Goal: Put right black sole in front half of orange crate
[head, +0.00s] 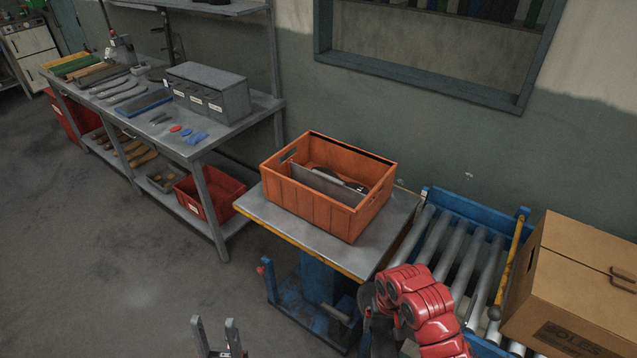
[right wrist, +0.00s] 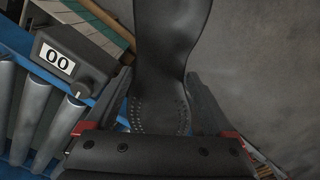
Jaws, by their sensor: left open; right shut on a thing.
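The orange crate (head: 310,206) stands on a small table in the middle of the head view. A grey divider (head: 322,186) splits it into a near and a far half. Dark and light items, possibly soles, show partly in the far half; the floor of the near half is hidden by the front wall. In the right wrist view, my right gripper (right wrist: 160,92) is shut on a black sole (right wrist: 168,45) with a dotted end near the palm. In the head view my right arm is right of and below the crate. My left gripper (head: 215,330) is open and empty at the bottom edge.
The grey table (head: 268,212) has a yellow front edge. A roller conveyor (head: 455,250) with a blue frame and a cardboard box (head: 575,280) stand at the right. A workbench (head: 190,150) with bins and tools is at the left. Open floor lies at lower left.

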